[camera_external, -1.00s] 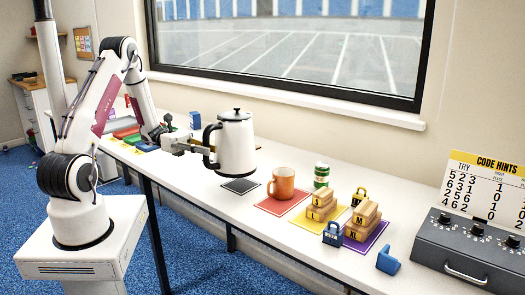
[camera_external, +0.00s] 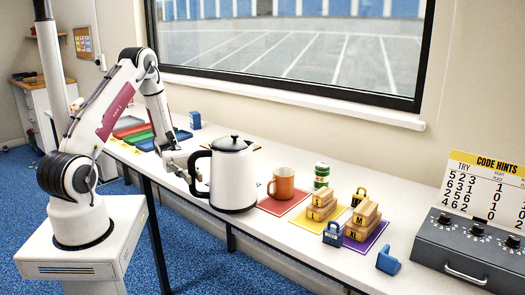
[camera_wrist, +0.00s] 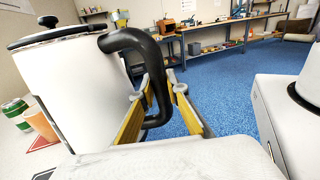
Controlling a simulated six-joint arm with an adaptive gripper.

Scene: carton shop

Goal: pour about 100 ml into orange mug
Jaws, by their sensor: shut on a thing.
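A white kettle (camera_external: 234,178) with a black lid and black handle is upright in the external view, at the table's front edge, left of the orange mug (camera_external: 284,183). I cannot tell whether its base touches the table. The mug stands upright on a red mat (camera_external: 270,206); its inside is hidden. My gripper (camera_external: 190,168) is at the kettle's handle, on its left side. In the wrist view, my gripper's yellow fingers (camera_wrist: 163,98) are either side of the black handle (camera_wrist: 158,75). The kettle's body (camera_wrist: 85,90) fills the left, with the orange mug (camera_wrist: 43,124) partly hidden behind it.
A green can (camera_external: 321,175) stands behind the mug. Wooden blocks (camera_external: 320,205) sit on a yellow mat to the right, with several weights and blocks nearby. A grey console (camera_external: 470,250) is at the far right. Coloured trays (camera_external: 132,130) lie at the far left.

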